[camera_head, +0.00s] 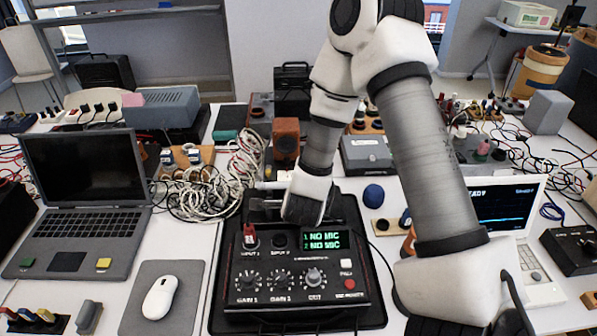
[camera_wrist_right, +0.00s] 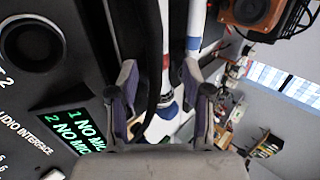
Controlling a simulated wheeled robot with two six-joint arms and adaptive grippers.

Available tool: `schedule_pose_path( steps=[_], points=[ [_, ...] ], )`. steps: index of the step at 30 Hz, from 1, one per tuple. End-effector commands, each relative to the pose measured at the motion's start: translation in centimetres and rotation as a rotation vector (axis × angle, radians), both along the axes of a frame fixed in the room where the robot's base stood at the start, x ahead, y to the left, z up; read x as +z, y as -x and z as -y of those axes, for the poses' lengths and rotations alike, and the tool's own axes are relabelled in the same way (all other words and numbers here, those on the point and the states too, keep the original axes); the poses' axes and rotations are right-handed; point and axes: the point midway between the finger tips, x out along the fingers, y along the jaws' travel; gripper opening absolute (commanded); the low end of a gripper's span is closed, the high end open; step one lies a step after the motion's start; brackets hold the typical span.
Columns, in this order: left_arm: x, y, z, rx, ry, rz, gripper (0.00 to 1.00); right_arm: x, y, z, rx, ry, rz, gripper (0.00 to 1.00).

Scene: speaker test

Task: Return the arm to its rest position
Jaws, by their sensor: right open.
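The interface's green screen (camera_head: 322,240) reads "1 NO MIC, 2 NO MIC" and also shows in the wrist view (camera_wrist_right: 75,130). A red and white plug (camera_head: 250,238) stands at its first input. My left gripper is not in view.
A laptop (camera_head: 85,190) and a white mouse (camera_head: 160,297) on a grey pad lie at left. Tangled white cables (camera_head: 215,190) lie behind the interface.

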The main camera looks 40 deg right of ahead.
Motion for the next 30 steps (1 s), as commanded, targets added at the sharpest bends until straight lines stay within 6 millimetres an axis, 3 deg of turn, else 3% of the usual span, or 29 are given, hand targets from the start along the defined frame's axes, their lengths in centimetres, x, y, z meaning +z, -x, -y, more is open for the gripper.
schedule_pose_path(
  steps=[5, 15, 24, 30],
  points=[
    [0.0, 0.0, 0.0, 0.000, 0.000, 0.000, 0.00, 2.1, 1.5, -1.3, 0.001, 0.001, 0.002, 0.49],
    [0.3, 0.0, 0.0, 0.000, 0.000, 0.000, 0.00, 2.6, 1.8, -1.5, -0.001, 0.001, 0.001, 0.49],
    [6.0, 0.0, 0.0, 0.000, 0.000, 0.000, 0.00, 8.4, 1.8, -1.5, -0.001, 0.000, 0.001, 0.49],
    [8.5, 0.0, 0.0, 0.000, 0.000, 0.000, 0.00, 10.8, 1.8, -1.5, -0.001, 0.000, 0.001, 0.49]
  ],
)
